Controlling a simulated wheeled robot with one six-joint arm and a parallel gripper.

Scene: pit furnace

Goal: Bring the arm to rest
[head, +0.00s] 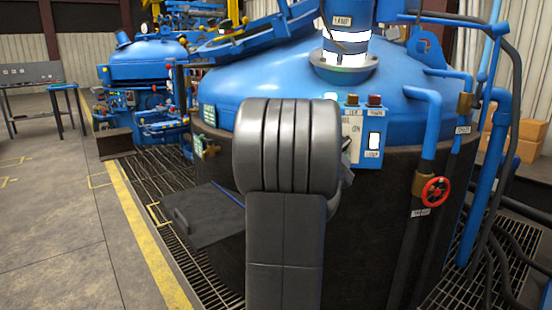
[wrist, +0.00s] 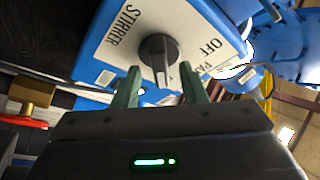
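In the wrist view my gripper (wrist: 159,72) has its two green fingers spread apart. A dark rotary knob (wrist: 158,54) shows between and just beyond the fingertips, with a visible gap to each finger. It sits on a white plate on a blue control box (wrist: 104,22), lettered STIRRER and OFF. In the head view my dark arm rises in front of the furnace (head: 270,75) and hides my gripper and the knob. Part of the control box (head: 371,156) shows just right of the arm, with buttons on top.
A red valve wheel (head: 435,191) and blue pipes (head: 482,160) stand right of the box. A floor grating (head: 170,200) surrounds the furnace. Open concrete floor (head: 50,200) lies left of the yellow line. A second blue furnace (head: 148,62) stands behind at left.

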